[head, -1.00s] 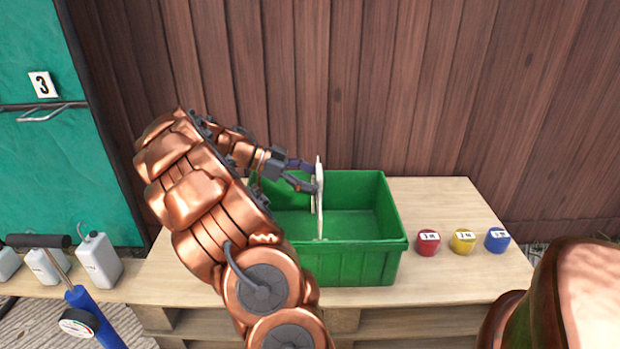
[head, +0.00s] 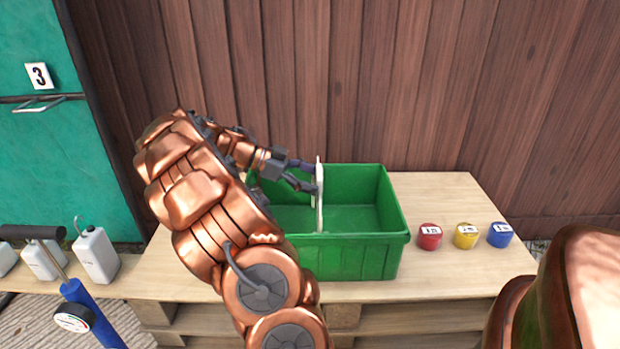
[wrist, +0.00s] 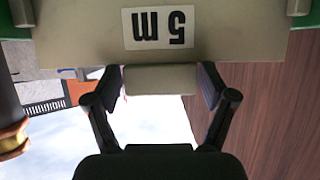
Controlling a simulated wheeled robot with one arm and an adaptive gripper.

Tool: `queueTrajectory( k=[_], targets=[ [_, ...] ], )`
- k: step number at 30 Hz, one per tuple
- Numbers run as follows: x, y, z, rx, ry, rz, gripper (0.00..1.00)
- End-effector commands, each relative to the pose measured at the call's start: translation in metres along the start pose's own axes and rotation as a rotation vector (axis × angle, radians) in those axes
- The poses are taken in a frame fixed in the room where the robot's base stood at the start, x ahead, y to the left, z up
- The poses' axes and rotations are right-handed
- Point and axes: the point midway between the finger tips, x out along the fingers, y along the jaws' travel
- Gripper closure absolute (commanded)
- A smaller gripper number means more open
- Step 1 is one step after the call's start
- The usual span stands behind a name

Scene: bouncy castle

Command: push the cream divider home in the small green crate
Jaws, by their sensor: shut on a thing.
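The cream divider (head: 319,212) stands upright across the small green crate (head: 360,258), near its middle. Its top edge rises a little above the crate's far rim. In the wrist view its panel (wrist: 85,40) carries an upside-down "5 m" label. My gripper (head: 313,178) is at the divider's upper part, coming from the left. The divider's lower edge and seating depth are hidden. My arm covers the crate's left side.
Red (head: 430,237), yellow (head: 466,236) and blue (head: 499,235) pots stand right of the crate on the wooden pallet table (head: 455,203). White canisters (head: 96,256) and a blue pump (head: 88,312) are at left. A plank wall (head: 340,80) rises behind.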

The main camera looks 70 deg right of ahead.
Motion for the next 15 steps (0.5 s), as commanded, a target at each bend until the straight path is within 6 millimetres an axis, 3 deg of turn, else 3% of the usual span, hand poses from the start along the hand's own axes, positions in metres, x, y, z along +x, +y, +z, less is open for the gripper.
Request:
queueTrajectory(
  k=[15],
  targets=[
    [0.006,0.0,0.012,0.0,0.0,0.0,0.58]
  ],
)
